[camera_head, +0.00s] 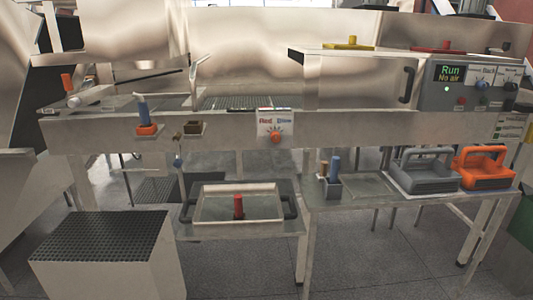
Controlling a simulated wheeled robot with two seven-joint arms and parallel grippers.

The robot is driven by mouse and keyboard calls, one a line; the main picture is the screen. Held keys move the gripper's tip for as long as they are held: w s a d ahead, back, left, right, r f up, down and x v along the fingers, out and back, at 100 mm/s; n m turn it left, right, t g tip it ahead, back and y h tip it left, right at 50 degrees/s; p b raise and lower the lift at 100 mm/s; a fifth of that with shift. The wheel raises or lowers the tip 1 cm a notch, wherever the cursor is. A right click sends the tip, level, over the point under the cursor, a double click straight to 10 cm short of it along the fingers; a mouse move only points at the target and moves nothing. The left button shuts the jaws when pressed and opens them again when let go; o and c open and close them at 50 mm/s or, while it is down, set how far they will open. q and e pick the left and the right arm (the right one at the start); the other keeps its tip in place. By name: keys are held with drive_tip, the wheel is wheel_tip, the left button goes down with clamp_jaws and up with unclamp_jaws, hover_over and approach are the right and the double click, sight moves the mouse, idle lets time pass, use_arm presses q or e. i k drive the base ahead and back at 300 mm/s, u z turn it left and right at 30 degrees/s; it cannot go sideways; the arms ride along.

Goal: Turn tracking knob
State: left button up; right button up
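An orange-red knob (275,137) sits on the front of the metal machine, just under a small white label (276,118) with red and blue lettering. Short marks fan out around the knob. I cannot tell which way it points. No label that I can read says "tracking". Neither of my grippers is in view.
A shallow metal tray (237,215) with black handles and a red-topped item (238,207) stands below the knob. A grey carrier (426,170) and an orange carrier (484,168) stand on the lower right shelf (362,190). A perforated-top block (103,238) stands at front left. Space before the knob is clear.

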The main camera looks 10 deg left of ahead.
sight(275, 138)
drive_tip(key=u, duration=0.7)
drive_tip(key=i, duration=0.55)
drive_tip(key=u, duration=0.55)
drive_tip(key=i, duration=0.9)
drive_tip(key=z, duration=0.2)
